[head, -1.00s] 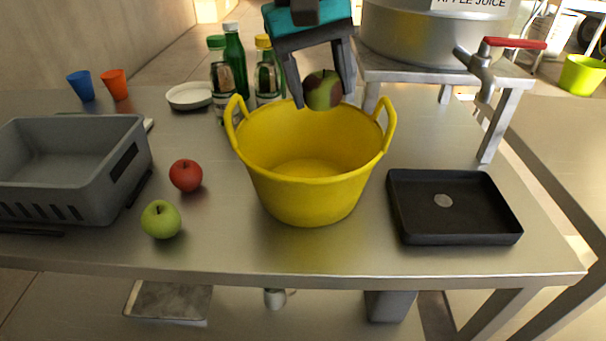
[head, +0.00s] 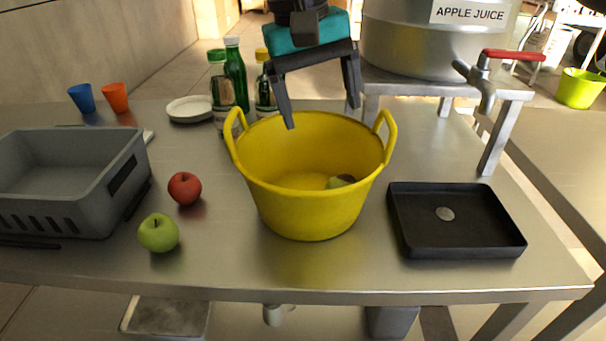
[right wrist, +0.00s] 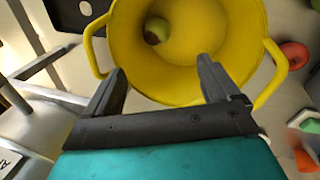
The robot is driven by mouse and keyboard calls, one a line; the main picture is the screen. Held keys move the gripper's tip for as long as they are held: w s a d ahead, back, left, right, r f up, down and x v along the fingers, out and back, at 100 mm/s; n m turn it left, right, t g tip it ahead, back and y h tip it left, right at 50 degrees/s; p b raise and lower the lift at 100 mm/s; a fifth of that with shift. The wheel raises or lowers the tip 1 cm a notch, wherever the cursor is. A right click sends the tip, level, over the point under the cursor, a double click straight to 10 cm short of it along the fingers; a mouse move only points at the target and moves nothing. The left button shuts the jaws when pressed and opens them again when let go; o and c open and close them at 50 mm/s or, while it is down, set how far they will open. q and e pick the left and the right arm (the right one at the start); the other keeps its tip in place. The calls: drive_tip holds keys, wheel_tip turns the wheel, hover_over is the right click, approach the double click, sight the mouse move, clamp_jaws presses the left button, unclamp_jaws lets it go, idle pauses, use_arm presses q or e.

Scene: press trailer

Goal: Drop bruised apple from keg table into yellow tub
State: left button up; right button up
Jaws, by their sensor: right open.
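The bruised apple (head: 341,181), green with a dark brown patch, lies inside the yellow tub (head: 310,213), toward its right side. The tub's front wall hides its lower part. In the right wrist view the apple (right wrist: 157,30) rests on the floor of the tub (right wrist: 228,35) near the wall. My right gripper (head: 322,113) is open and empty above the tub's back rim. Its two spread fingers (right wrist: 162,85) also show in the right wrist view, with nothing between them. My left gripper is not in view.
A red apple (head: 184,188) and a green apple (head: 159,233) lie left of the tub, by a grey crate (head: 75,215). A black tray (head: 458,220) is at right. Bottles (head: 236,75) and the juice keg (head: 415,45) on its stand are behind.

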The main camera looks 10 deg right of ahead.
drive_tip(key=p+v, duration=0.3)
drive_tip(key=v, duration=1)
drive_tip(key=shift+f, duration=0.1)
